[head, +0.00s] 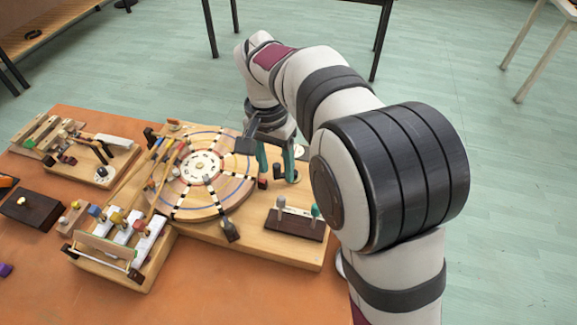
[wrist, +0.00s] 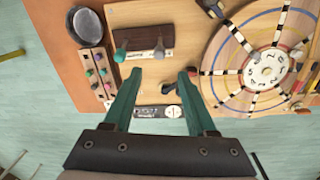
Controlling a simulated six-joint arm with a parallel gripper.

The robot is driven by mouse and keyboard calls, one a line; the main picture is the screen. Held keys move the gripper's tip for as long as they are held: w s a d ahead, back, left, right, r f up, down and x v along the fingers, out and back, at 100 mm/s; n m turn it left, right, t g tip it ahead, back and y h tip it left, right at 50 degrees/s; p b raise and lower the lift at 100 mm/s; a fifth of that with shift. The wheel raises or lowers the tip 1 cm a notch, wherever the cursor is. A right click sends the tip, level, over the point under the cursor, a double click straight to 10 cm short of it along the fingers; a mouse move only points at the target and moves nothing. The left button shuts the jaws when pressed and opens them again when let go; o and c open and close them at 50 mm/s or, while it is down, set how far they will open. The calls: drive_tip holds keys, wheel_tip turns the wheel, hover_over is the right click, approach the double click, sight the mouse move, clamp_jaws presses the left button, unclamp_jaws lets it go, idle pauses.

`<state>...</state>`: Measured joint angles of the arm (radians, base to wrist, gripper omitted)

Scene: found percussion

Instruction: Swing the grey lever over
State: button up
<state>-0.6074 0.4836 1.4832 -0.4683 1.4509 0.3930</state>
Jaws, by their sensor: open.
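The grey lever (head: 280,204) stands on a dark brown block (head: 296,224) at the right front of the wooden board, beside a teal-topped lever (head: 315,212). In the wrist view the grey lever (wrist: 159,47) is on the right part of the block, with the teal one (wrist: 121,51) to its left. My gripper (head: 276,170) is open and empty, behind the block in the head view. In the wrist view its teal fingers (wrist: 160,74) are spread wide; the grey lever shows just beyond the gap between their tips, apart from both.
A large round wheel (head: 212,168) with coloured rings lies on the board left of my gripper. A small black part (wrist: 168,87) and a white panel (wrist: 158,112) lie below the fingertips in the wrist view. White keys (head: 130,228) and other devices fill the left.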

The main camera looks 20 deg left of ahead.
sight(281, 198)
drive_tip(key=f, duration=1)
drive_tip(key=shift+d+f, duration=0.2)
drive_tip(key=shift+d, duration=0.2)
clamp_jaws()
